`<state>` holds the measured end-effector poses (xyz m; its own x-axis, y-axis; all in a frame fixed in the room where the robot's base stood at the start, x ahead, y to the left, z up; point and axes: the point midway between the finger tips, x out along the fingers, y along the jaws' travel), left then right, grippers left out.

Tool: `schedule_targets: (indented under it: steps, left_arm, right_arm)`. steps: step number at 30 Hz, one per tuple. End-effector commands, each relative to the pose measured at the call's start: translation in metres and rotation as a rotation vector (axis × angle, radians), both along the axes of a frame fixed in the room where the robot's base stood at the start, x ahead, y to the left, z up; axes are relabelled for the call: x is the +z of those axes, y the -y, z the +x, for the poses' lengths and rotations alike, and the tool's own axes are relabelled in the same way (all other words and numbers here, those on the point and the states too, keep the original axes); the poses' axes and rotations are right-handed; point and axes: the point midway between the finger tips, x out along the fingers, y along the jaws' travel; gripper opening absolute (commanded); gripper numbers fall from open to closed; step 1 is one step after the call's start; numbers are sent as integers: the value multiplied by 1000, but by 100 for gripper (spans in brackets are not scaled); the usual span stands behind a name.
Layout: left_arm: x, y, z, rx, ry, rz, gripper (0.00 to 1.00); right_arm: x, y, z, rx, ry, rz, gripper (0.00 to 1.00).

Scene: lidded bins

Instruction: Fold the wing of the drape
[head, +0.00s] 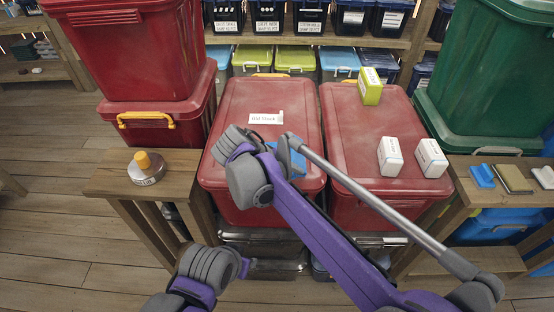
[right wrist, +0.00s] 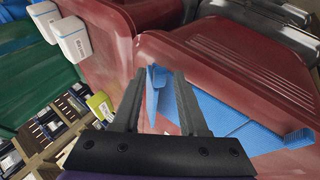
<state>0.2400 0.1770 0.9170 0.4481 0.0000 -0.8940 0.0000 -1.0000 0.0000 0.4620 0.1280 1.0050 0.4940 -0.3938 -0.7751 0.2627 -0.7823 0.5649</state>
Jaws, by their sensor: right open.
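The blue drape (right wrist: 228,120) shows in the right wrist view along the edge of a red lid (right wrist: 240,62); I cannot tell how far it runs under or over the lid. A small part of the drape (head: 298,160) shows in the head view beside my right wrist, at the left red bin (head: 272,100). My right gripper (right wrist: 161,76) is open, its two fingers apart, with part of the drape in view between and beyond them. I cannot tell whether the fingers touch it. In the head view my wrist and arm hide much of the drape. My left gripper is not in view.
The right red bin (head: 350,125) carries two white boxes (head: 391,157) and a yellow-green box (head: 370,86). A wooden stand (head: 110,185) at left holds an orange-topped round item (head: 147,168). Stacked red bins (head: 135,50) and green bins (head: 480,75) flank the sides. Shelves stand behind.

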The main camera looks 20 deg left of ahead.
Motion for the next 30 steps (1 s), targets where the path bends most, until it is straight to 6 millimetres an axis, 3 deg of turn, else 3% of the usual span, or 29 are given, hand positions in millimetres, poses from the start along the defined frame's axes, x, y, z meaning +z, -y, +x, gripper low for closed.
schedule_targets:
  steps: [5, 12, 30]
  left_arm:
    - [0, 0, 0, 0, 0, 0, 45]
    - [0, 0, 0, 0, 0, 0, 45]
    - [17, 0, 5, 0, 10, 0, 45]
  right_arm:
    - [0, 0, 0, 0, 0, 0, 41]
    - [0, 0, 0, 0, 0, 0, 0]
    - [7, 8, 2, -1, -51, 154, 0]
